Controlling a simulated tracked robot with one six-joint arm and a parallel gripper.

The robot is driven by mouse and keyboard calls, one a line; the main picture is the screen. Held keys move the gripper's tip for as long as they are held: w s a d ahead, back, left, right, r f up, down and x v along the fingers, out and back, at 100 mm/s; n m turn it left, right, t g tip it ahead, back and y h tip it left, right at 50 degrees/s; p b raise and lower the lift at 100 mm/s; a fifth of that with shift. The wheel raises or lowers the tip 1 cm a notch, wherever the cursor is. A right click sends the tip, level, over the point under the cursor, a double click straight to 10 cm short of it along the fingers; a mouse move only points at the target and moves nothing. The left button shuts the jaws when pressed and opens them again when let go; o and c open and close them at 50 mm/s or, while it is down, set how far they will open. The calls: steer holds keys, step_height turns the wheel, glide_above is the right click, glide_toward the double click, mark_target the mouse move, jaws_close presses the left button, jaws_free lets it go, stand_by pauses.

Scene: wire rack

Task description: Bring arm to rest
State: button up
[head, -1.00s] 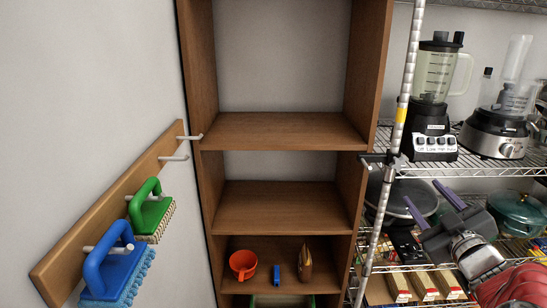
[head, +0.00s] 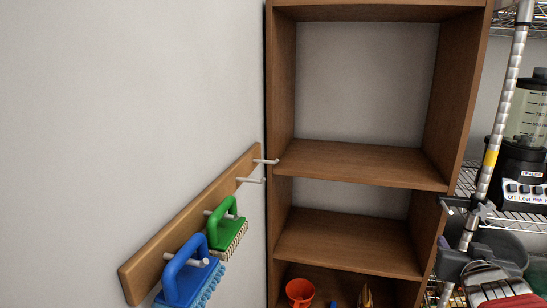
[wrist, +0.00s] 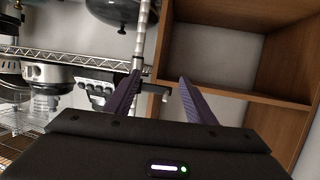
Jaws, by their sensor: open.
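My gripper (wrist: 160,85) shows in the wrist view with its two purple fingers apart and nothing between them. The fingers point toward the upright pole of the wire rack (wrist: 142,35) and the wooden shelf unit (wrist: 245,95). I cannot tell how far they are from either. In the head view, part of my arm shows at the lower right, in front of the wire rack (head: 503,100). The fingertips are not clear there.
The wooden shelf unit (head: 360,163) stands in the middle, its upper shelves empty. An orange cup (head: 299,291) sits low in it. A blue brush (head: 190,275) and a green brush (head: 228,232) hang on the wall pegs at left. A blender (head: 522,150) stands on the rack.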

steer(key=s+a+f+n+g+y, duration=0.2)
steer(key=s+a, duration=0.6)
steer(key=a, duration=0.5)
steer(key=s+a+f+n+g+y, duration=0.3)
steer(key=s+a+f+g+y, duration=0.1)
steer(key=a, duration=0.9)
steer(key=s+f+g, duration=0.1)
steer(key=s+f, duration=0.1)
steer(key=s, duration=0.1)
steer(key=shift+s+a+f+y, duration=0.2)
steer(key=shift+s+f+y, duration=0.1)
steer(key=shift+s+y, duration=0.1)
